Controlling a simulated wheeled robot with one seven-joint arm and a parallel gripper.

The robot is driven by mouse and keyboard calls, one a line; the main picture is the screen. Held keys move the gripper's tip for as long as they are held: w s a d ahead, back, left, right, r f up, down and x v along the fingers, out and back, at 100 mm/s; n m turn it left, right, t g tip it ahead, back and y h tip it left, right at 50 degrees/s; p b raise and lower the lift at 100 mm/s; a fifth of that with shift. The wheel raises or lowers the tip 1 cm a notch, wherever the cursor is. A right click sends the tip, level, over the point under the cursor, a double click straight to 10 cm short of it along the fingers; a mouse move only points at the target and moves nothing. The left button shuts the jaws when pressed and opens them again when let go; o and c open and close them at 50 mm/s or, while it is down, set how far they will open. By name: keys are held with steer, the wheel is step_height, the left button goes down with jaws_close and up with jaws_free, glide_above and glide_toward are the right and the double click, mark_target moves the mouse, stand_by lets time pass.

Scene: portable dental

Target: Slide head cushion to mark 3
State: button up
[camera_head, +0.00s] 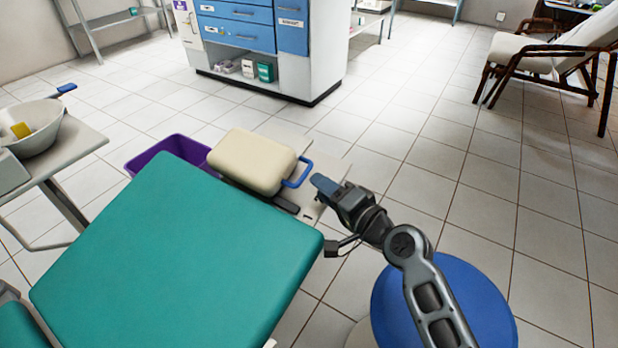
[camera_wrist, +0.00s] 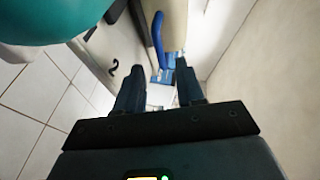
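The head cushion (camera_head: 252,160) is a beige pad with a blue loop handle (camera_head: 299,174) on its right side, beyond the far edge of the teal chair pad (camera_head: 180,250). A pale plate (camera_head: 312,207) shows beside and under it. My gripper (camera_head: 320,183) is just right of the handle. In the wrist view, my gripper (camera_wrist: 160,68) is open and empty. The handle (camera_wrist: 157,40) shows between the fingers in the picture, close to the tips; its depth relative to them is unclear. The cushion (camera_wrist: 174,18) is at the top.
A purple bin (camera_head: 165,151) stands left of the cushion. A side table with a white basin (camera_head: 40,128) is at the left. A blue round stool (camera_head: 450,300) is below my arm. A blue-fronted cabinet (camera_head: 255,35) stands behind. Tiled floor right of the cushion is clear.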

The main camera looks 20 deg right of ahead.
steer(key=shift+x, duration=2.75)
steer(key=shift+c, duration=0.3)
jaws_close()
